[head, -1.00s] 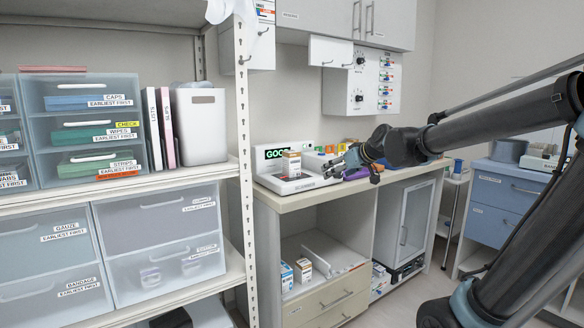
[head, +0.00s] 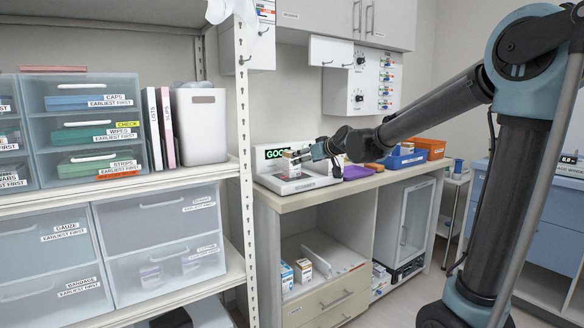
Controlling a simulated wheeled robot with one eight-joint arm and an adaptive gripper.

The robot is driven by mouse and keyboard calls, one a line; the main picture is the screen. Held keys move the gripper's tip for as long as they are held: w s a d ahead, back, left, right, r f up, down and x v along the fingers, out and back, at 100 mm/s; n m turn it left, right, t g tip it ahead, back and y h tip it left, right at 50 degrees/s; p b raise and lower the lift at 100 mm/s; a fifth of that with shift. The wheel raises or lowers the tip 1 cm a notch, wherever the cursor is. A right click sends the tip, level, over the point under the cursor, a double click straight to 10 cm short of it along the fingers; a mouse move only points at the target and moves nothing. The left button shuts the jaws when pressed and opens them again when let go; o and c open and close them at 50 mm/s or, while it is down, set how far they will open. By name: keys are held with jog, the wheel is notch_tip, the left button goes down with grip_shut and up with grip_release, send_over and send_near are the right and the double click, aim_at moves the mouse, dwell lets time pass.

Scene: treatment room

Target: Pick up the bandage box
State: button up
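A small white box with a brown-orange label (head: 289,166), which may be the bandage box, stands on the white weighing device (head: 312,182) on the counter. The device's dark display (head: 276,153) shows green letters, partly hidden. My gripper (head: 297,157) reaches in from the right, with its fingertips at the upper part of this box and covering some of it. The fingers are too small to tell whether they grip it or only stand around it.
A purple tray (head: 357,172), a blue bin (head: 403,160) and an orange bin (head: 430,148) stand on the counter (head: 300,201) to the right, near my arm. A white shelf post (head: 243,180) rises left of the counter. A wall box (head: 362,80) hangs above.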

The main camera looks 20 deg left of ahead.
aim_at(290, 172)
jog(key=x, duration=0.5)
jog(key=shift+x, duration=2.8)
jog(key=shift+r, duration=0.25)
jog(key=c, duration=1.3)
jog(key=shift+r, duration=0.1)
